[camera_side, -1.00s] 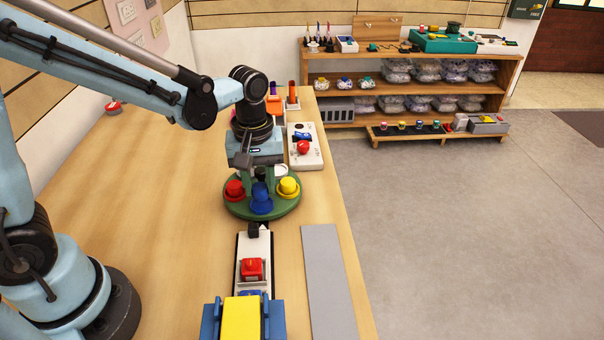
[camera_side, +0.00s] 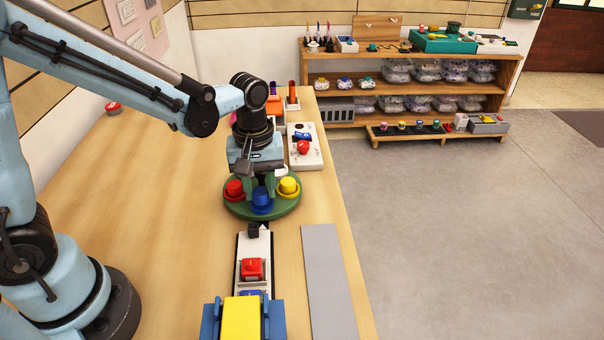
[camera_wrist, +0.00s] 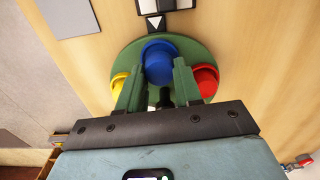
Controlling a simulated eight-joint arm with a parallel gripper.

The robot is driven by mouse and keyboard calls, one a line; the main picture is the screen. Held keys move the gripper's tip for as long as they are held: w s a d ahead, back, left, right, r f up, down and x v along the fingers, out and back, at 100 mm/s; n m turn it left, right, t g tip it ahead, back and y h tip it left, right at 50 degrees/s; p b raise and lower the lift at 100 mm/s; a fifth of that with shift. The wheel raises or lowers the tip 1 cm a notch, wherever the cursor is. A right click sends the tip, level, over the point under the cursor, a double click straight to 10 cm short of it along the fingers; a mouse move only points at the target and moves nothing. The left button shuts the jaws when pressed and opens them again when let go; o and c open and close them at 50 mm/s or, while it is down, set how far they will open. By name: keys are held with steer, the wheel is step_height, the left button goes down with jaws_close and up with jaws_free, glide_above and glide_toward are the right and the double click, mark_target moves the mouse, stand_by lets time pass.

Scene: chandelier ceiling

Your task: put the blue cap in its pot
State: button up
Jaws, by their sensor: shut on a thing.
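My gripper (camera_side: 261,184) points down over the round green stand (camera_side: 285,209) and is shut on the blue cap (camera_side: 261,194). The cap is upright, low over or in the blue pot (camera_side: 262,208); I cannot tell if it is fully seated. In the wrist view the green fingers (camera_wrist: 159,68) flank the blue cap (camera_wrist: 158,58), and the pot under it is mostly hidden. A red cap and pot (camera_side: 235,190) stand to the left on the stand, and a yellow cap and pot (camera_side: 288,187) to the right.
A white strip with a red block (camera_side: 252,269) lies in front of the stand, with a blue and yellow fixture (camera_side: 242,318) nearer. A grey plate (camera_side: 328,280) is to the right. A white box with a red button (camera_side: 303,147) stands behind.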

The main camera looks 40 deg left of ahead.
steer(key=shift+f, duration=0.5)
stand_by(0.8)
steer(key=o, duration=1.5)
steer(key=shift+r, duration=3.75)
